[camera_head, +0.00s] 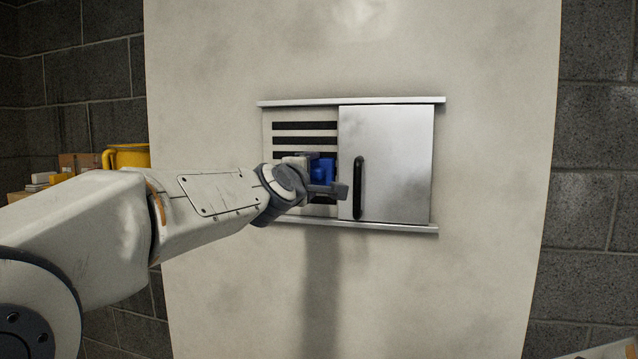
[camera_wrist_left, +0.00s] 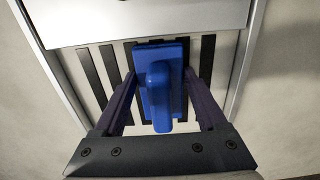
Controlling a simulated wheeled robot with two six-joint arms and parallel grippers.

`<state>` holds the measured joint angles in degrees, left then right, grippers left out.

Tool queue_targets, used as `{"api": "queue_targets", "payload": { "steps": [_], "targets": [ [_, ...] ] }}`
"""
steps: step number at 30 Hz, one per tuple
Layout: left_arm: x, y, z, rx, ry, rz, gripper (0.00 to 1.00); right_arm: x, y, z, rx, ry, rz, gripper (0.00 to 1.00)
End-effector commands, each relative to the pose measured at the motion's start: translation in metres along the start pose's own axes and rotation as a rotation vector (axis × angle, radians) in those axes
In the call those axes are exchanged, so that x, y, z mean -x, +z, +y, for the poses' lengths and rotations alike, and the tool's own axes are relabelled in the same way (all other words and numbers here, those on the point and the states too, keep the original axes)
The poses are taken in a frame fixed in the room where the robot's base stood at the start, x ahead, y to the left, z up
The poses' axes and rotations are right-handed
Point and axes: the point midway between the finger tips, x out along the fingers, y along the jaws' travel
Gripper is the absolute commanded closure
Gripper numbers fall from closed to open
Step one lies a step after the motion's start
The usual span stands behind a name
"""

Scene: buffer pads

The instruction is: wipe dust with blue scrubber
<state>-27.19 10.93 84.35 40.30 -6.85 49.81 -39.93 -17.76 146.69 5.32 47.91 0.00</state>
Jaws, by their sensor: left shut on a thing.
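The blue scrubber (camera_head: 322,168) is at the slotted vent (camera_head: 268,124) on the left side of the wall panel. In the left wrist view the scrubber (camera_wrist_left: 160,85) has a flat pad and a raised handle, and it covers part of the dark slots. My left gripper (camera_head: 325,188) is shut on the scrubber, with a finger on each side of it. Whether the pad touches the vent cannot be told. No separate dust shows clearly on the vent. My right gripper is not in view.
A metal sliding door (camera_head: 400,160) with a black vertical handle (camera_head: 358,188) covers the right half of the panel. Metal rails (camera_head: 350,102) run above and below it. A yellow container (camera_head: 127,156) and boxes stand at the far left. Bare wall lies around the panel.

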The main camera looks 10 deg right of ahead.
Motion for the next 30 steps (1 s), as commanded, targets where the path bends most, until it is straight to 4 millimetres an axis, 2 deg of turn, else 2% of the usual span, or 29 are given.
{"api": "queue_targets", "payload": {
  "steps": [5, 15, 23, 30],
  "targets": [
    [0.0, -0.009, 0.0, 0.0, 0.003, 0.006, 1.0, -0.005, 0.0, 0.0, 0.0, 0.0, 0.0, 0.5],
    [-0.003, -0.037, -0.002, 0.002, 0.004, 0.007, 1.0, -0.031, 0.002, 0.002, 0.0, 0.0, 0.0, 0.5],
    [-0.004, -0.046, -0.001, 0.002, 0.001, 0.006, 1.0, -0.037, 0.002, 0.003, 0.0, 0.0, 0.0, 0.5],
    [-0.003, -0.067, -0.004, 0.003, 0.001, 0.008, 1.0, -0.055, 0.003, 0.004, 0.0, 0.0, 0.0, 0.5]
  ]
}}
